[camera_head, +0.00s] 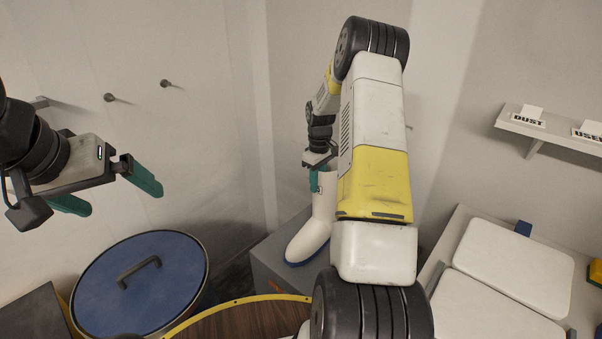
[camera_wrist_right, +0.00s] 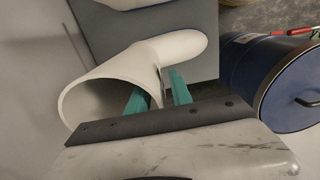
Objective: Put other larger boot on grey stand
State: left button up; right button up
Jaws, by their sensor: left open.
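A large white boot (camera_head: 314,222) with a blue sole is upright at the grey stand (camera_head: 270,262), partly behind my right arm. Whether its sole touches the stand top cannot be told. My right gripper (camera_head: 320,178) is at the top of its shaft. In the right wrist view, the boot (camera_wrist_right: 112,82) shows its open top, and the teal fingers (camera_wrist_right: 162,92) straddle the shaft wall, closed on it. Part of another white thing (camera_wrist_right: 130,4) shows at the top edge there, on the grey stand (camera_wrist_right: 185,38). My left gripper (camera_head: 115,190) is open and empty at the upper left.
A blue-lidded drum (camera_head: 140,285) stands left of the stand; it also shows in the right wrist view (camera_wrist_right: 265,85). A round wooden top with a yellow rim (camera_head: 240,318) is in front. White pads (camera_head: 515,265) lie on a bench at right, below a labelled shelf (camera_head: 550,130). Wall pegs (camera_head: 112,98) are empty.

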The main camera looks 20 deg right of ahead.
notch_tip(320, 180, up, 12)
jog(key=shift+f, duration=0.1)
jog(key=s+a+r+m+t, duration=0.1)
jog(key=s+a+r, duration=0.4)
jog(key=s+r, duration=0.15)
jog(key=s+a+r+m+t, duration=0.1)
jog(key=s+a+r+t, duration=0.1)
jog(key=s+a+r, duration=0.45)
jog(key=s+a+r+m+t+y, duration=0.1)
jog(key=s+a+r, duration=0.1)
jog(key=s, duration=0.7)
jog(key=s+a+r+m+t+y, duration=0.1)
jog(key=s+a, duration=0.3)
jog(key=s, duration=0.5)
jog(key=shift+r+m+t, duration=0.45)
jog(key=shift+m+t, duration=0.15)
jog(key=shift+m, duration=0.2)
jog(key=shift+a, duration=0.1)
